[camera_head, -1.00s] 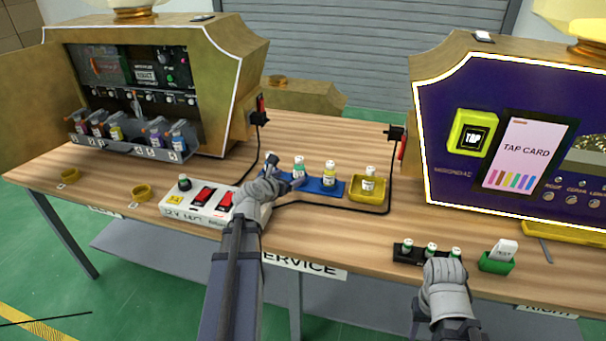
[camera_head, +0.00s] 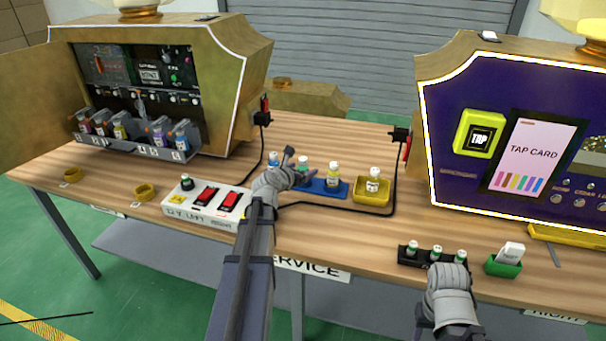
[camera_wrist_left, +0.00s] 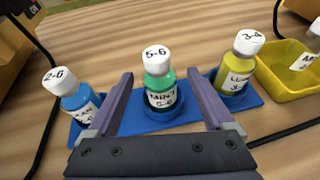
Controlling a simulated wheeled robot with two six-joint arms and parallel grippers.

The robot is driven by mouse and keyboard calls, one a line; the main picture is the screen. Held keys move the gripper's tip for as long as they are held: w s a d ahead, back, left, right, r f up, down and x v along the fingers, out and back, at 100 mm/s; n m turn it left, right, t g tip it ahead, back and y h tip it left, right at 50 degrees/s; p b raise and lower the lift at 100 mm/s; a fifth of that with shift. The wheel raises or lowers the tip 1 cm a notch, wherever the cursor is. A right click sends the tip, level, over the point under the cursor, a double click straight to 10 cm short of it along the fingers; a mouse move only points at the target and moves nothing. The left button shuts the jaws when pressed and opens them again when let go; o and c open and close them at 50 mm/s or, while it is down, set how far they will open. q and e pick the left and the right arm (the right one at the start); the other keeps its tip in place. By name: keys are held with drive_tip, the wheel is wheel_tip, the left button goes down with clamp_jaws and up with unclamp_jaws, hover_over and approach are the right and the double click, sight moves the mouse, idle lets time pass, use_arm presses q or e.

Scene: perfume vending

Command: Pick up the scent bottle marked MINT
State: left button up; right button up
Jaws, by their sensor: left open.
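The MINT bottle (camera_wrist_left: 158,80) is green with a white cap marked 5-6. It stands upright in the middle of a blue tray (camera_wrist_left: 195,116). In the head view the MINT bottle (camera_head: 303,163) is partly hidden by my left gripper (camera_head: 297,168). In the left wrist view my left gripper (camera_wrist_left: 147,76) is open, its two fingers on either side of the MINT bottle; I cannot tell whether they touch it. My right gripper (camera_head: 447,283) is at the table's front edge by a black rack (camera_head: 412,261); its fingers are hidden.
A blue bottle (camera_wrist_left: 78,100) and a yellow bottle (camera_wrist_left: 235,72) flank the MINT bottle in the tray. A yellow dish (camera_wrist_left: 280,85) with a bottle is beyond the yellow one. A white switch box (camera_head: 205,210) and black cables lie nearby.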

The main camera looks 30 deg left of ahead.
use_arm(q)
drive_tip(key=shift+x, duration=0.8)
drive_tip(key=shift+s, duration=0.1)
drive_tip(key=shift+c, duration=0.2)
clamp_jaws()
